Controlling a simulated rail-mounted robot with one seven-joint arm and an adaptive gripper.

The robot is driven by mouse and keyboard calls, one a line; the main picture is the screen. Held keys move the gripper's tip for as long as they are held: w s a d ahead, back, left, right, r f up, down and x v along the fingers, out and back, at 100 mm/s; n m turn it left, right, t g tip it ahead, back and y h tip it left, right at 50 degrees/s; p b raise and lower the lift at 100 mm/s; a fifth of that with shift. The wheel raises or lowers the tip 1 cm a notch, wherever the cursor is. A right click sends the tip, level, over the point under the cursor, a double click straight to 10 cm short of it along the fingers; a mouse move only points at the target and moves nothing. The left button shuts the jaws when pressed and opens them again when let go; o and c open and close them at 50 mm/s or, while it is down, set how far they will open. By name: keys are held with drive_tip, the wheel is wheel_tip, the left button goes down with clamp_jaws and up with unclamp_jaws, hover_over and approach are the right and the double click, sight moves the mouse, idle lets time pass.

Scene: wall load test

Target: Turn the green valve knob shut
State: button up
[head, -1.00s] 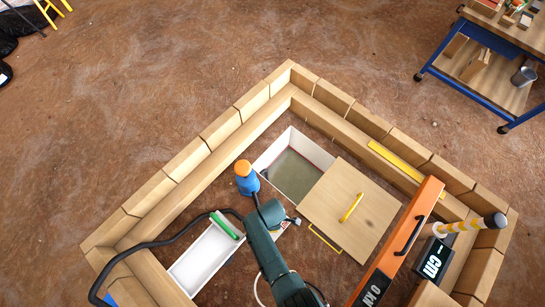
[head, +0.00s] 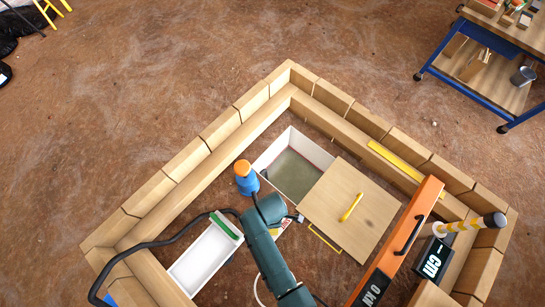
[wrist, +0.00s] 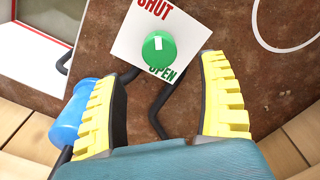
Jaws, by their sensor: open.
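The green valve knob (wrist: 159,49) shows in the wrist view on a white plate (wrist: 128,50) marked SHUT and OPEN in red and green. A white mark on the knob points roughly toward the top of that view, and the knob partly covers the top of the OPEN lettering. My gripper (wrist: 166,90) is open, its two yellow ridged fingers spread apart just short of the knob, which lies beyond the gap between them. No finger appears to touch it. In the head view my arm hides the knob, and only a sliver of the plate shows.
A blue bottle with an orange cap (head: 246,177) stands left of my arm. A white tray (head: 206,260), a white-walled pit (head: 293,165), a wooden lid (head: 350,210) and an orange beam (head: 400,240) lie within the timber frame (head: 200,150). A black hose crosses the lower left.

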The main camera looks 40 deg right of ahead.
wheel_tip(320, 180, up, 4)
drive_tip(key=shift+r, duration=0.2)
idle(0.4)
drive_tip(key=w+a+r+t+p, duration=0.1)
drive_tip(key=w+r+t+p, duration=0.2)
drive_tip(key=w+r, duration=0.65)
drive_tip(key=w+r+t+p, duration=0.25)
drive_tip(key=w+r, duration=0.35)
drive_tip(key=r, duration=0.6)
drive_tip(key=w+a+r+m+t+p, duration=0.1)
drive_tip(key=w+r+m+t, duration=0.2)
drive_tip(key=r, duration=1)
drive_tip(key=w+a+r+t+p, duration=0.1)
drive_tip(key=w+r+t, duration=0.3)
drive_tip(key=r, duration=0.9)
drive_tip(key=s+r+m+t, duration=0.45)
drive_tip(key=s+r, duration=0.25)
drive_tip(key=r, duration=0.6)
drive_tip(key=s+r+m+t, duration=0.4)
drive_tip(key=s+r+t, duration=0.15)
drive_tip(key=r, duration=0.75)
wheel_tip(320, 180, up, 38)
drive_tip(key=p, duration=3.9)
drive_tip(key=shift+s+m, duration=0.2)
drive_tip(key=shift+m, duration=0.25)
